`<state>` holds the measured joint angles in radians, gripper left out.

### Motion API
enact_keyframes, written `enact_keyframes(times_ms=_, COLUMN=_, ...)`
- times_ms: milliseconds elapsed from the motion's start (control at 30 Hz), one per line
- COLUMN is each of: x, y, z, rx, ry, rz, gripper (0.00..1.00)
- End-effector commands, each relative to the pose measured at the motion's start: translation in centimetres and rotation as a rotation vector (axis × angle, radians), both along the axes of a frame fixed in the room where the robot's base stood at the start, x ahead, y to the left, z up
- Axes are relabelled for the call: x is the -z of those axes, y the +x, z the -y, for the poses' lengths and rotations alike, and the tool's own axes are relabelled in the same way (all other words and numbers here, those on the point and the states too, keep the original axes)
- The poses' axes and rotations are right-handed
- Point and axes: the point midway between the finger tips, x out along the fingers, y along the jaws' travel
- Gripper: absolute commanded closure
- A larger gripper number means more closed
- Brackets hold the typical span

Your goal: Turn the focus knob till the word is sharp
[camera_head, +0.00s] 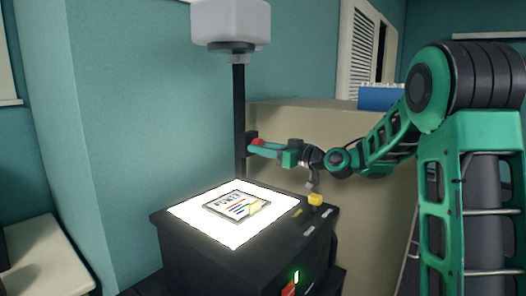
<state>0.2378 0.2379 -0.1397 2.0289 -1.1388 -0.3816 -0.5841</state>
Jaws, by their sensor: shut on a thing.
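The overhead projector has a dark base, a glowing white stage (185,209), a black post (239,100) and a grey head (231,24) on top. A small red knob (257,141) sits on the post partway up; I take it as the focus knob. My gripper (256,147) reaches in from the right and is shut on this knob, its fingers partly covering it. A framed sheet with dark lettering and coloured lines (234,207) lies on the lit stage. The projected word is not in view, so its sharpness cannot be seen.
A yellow knob (315,199) stands at the stage's right corner. A red switch (290,288) and a green light are on the base's front. A beige panel (350,215) stands behind my arm, with a blue object (381,98) above it. A pale table (40,262) is at left.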

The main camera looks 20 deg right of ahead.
Motion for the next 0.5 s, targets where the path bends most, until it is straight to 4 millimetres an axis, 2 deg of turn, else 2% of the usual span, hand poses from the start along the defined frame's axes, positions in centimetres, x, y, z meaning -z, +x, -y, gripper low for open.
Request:
enact_keyframes(times_ms=200, x=-0.04, y=0.07, z=0.26, rx=0.006, ry=0.077, rz=-0.055, gripper=0.85)
enact_keyframes(times_ms=467, x=-0.05, y=0.09, z=0.33, rx=0.007, ry=0.082, rz=-0.059, gripper=0.85)
enact_keyframes(times_ms=500, x=-0.05, y=0.10, z=0.34, rx=0.007, ry=0.081, rz=-0.058, gripper=0.58)
